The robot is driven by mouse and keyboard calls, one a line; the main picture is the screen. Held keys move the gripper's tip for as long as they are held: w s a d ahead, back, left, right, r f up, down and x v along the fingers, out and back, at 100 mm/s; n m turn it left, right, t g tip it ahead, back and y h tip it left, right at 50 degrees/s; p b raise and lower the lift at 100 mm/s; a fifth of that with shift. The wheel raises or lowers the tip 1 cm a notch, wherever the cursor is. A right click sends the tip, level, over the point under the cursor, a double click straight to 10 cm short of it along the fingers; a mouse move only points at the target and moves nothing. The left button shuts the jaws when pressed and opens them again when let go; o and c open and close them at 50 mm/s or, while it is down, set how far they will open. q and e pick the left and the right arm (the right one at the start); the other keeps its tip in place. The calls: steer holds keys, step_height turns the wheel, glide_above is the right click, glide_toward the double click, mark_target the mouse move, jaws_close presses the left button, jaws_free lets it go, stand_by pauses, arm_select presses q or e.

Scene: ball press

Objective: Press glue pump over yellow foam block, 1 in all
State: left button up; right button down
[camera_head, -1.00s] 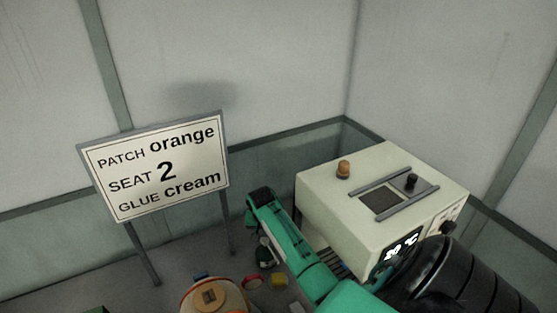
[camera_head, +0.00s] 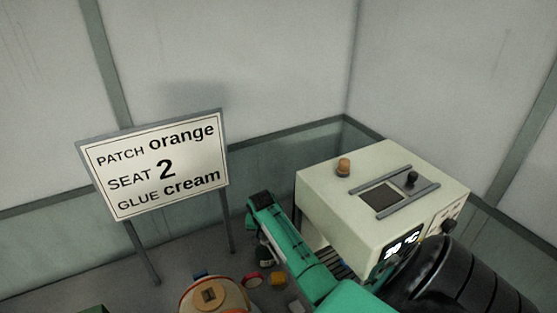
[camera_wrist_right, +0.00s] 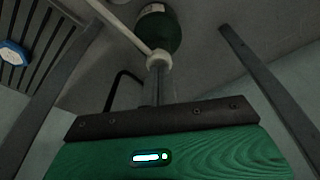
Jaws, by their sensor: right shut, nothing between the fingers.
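The glue pump is a dark green bottle (camera_head: 265,256) with a pale label, standing beside my right arm in the head view. In the right wrist view the green bottle (camera_wrist_right: 160,30) shows a cream collar (camera_wrist_right: 158,61), with a pale rod running to the upper left. My right gripper (camera_wrist_right: 158,88) is shut and empty, its fingers in line with the collar; I cannot tell whether they touch it. In the head view its green arm end (camera_head: 262,200) is above the bottle. A small yellow block (camera_head: 278,279) lies right of the bottle's foot.
A cream machine (camera_head: 335,205) with a display stands at right. A sign (camera_head: 160,165) reads patch orange, seat 2, glue cream. A ball with orange parts (camera_head: 213,296) is at the bottom. A small red and yellow piece (camera_head: 252,280) lies beside it.

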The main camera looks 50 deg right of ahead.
steer(key=shift+f, duration=0.45)
steer(key=shift+s, duration=0.1)
steer(key=shift+r, duration=0.15)
steer(key=shift+p+v, duration=0.95)
steer(key=shift+v, duration=0.3)
steer(key=shift+w+d+r, duration=0.1)
steer(key=shift+w+d, duration=0.1)
steer(key=shift+w+d+v, duration=0.15)
steer(key=shift+v, duration=0.8)
steer(key=shift+w+d+v, duration=0.1)
steer(key=shift+d+v, duration=0.05)
steer(key=shift+v, duration=0.85)
steer(key=shift+w+d+v, duration=0.15)
steer(key=shift+v, duration=0.8)
steer(key=shift+w+r, duration=0.1)
